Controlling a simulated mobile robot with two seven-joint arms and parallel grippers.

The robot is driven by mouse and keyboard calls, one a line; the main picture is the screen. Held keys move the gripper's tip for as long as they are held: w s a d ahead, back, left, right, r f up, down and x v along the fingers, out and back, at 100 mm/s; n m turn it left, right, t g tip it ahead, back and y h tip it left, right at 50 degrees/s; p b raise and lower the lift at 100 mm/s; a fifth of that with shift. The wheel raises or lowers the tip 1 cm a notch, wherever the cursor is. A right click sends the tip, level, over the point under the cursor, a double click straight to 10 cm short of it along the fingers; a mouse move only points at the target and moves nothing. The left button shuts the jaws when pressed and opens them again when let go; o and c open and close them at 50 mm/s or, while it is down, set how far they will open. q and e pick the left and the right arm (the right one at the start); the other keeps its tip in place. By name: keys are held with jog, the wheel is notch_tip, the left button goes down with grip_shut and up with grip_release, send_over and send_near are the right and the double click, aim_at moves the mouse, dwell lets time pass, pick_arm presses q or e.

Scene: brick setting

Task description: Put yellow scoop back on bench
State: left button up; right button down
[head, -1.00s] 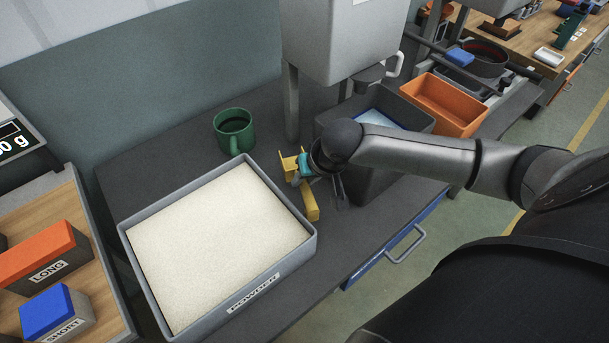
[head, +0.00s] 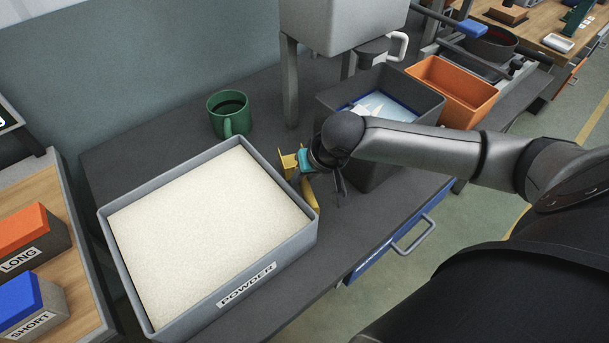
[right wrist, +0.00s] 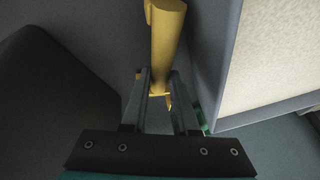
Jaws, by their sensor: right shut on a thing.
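The yellow scoop (head: 311,194) is over the dark bench (head: 345,238), between the powder tray and the dark grey bin. My right gripper (head: 322,186) is shut on it. In the right wrist view the scoop's yellow handle (right wrist: 167,50) runs up between the two fingers of the right gripper (right wrist: 158,88). In the head view the arm and gripper hide part of the scoop. I cannot tell whether the scoop touches the bench. My left gripper is not in view.
The grey powder tray (head: 227,286) stands just left of the scoop. A green mug (head: 229,115) is behind it. The dark grey bin (head: 380,178) and an orange bin (head: 453,92) are to the right. Bare bench lies in front, above a blue drawer (head: 400,240).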

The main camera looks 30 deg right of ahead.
jog(key=shift+f, duration=0.65)
jog(key=c, duration=0.6)
grip_release()
jog(key=shift+r, duration=0.1)
